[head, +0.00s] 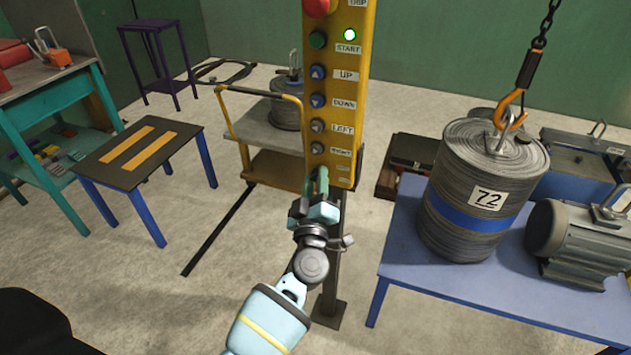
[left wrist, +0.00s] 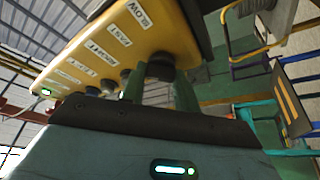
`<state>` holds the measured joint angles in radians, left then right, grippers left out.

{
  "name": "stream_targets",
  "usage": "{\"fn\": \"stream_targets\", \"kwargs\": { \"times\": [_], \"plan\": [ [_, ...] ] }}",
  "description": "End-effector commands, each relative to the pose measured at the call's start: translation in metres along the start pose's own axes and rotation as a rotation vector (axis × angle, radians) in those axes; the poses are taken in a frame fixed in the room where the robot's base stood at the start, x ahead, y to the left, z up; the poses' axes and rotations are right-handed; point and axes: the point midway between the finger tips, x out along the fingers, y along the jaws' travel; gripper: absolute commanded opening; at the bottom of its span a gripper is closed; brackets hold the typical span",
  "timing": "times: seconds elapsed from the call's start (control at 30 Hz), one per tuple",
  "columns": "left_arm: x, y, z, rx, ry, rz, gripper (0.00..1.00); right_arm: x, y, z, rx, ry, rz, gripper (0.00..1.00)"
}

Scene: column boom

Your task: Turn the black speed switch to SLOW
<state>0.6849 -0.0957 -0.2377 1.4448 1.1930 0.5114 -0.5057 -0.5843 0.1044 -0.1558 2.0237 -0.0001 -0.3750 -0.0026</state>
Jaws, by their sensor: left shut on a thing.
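The yellow control pendant (head: 339,90) stands upright in the middle of the head view, with a column of buttons and white labels. The black speed switch (left wrist: 161,66) is on its lower part in the left wrist view, near the SLOW and FAST labels. In the head view my gripper hides the switch. My left gripper (head: 319,182) is at the pendant's lower end. Its green fingers (left wrist: 160,88) stand on either side of the switch, shut on it. I cannot tell which way the switch points. My right gripper is not in view.
A cable drum marked 72 (head: 465,178) stands on the blue table (head: 408,240) at right, with a hook (head: 512,108) at its top. A grey motor (head: 585,240) is beside it. A trolley (head: 246,136) is behind the pendant. A low striped table (head: 110,150) stands left.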

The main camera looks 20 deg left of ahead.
Motion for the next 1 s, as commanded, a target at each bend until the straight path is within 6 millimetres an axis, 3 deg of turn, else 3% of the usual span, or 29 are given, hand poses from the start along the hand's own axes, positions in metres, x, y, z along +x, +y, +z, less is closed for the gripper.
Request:
{"fn": "stream_targets", "kwargs": {
  "times": [0.37, 1.0],
  "plan": [
    [0.0, 0.0, 0.0, 0.1, -0.001, 0.041, 0.08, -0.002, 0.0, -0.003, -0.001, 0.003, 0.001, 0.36],
    [0.001, -0.003, -0.002, 0.627, 0.0, 0.259, 0.08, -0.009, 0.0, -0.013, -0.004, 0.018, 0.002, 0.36]
  ]
}}
